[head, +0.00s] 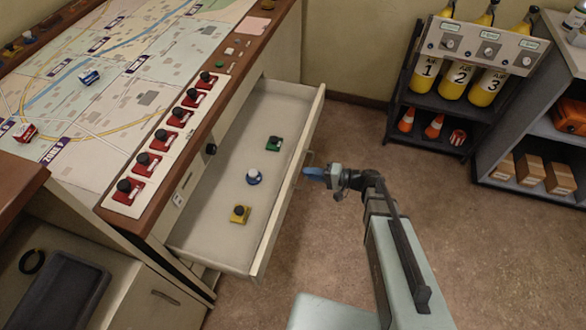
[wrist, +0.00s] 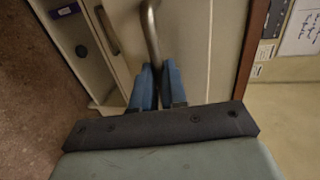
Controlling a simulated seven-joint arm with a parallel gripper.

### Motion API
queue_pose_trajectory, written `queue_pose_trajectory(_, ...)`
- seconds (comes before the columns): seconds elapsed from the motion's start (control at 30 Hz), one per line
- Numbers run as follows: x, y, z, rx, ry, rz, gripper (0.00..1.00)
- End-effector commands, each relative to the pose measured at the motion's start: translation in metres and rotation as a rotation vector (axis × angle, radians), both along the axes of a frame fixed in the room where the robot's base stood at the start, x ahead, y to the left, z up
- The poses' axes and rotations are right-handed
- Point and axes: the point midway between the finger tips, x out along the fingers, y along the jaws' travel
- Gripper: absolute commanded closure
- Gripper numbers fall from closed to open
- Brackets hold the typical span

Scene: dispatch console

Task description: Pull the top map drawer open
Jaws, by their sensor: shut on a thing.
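The top map drawer (head: 222,220) stands pulled out from under the map table in the head view. Inside it lie a green piece (head: 274,144), a blue and white piece (head: 254,177) and a yellow piece (head: 240,214), each with a dark or blue knob. My gripper (head: 312,172), with blue fingers, is at the outer side of the drawer front. In the wrist view my gripper (wrist: 157,88) is shut on the curved metal drawer handle (wrist: 151,30). The handle is mostly hidden by the fingers in the head view.
The map table (head: 110,60) with a row of red-based knobs (head: 163,138) stands behind the drawer. A rack with yellow cylinders (head: 458,78) and a grey shelf with boxes (head: 528,172) stand at the right. The brown floor (head: 345,125) between is clear.

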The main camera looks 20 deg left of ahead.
Motion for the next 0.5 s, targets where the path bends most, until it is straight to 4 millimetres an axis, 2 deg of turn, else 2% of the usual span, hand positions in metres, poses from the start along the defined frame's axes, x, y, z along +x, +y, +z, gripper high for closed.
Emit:
queue_pose_trajectory(0.03, 0.0, -0.011, 0.0, -0.001, 0.0, -0.002, 1.0)
queue_pose_trajectory(0.2, 0.0, -0.034, 0.0, -0.001, 0.0, -0.001, 1.0)
queue_pose_trajectory(0.5, 0.0, -0.051, 0.0, -0.001, 0.0, 0.001, 1.0)
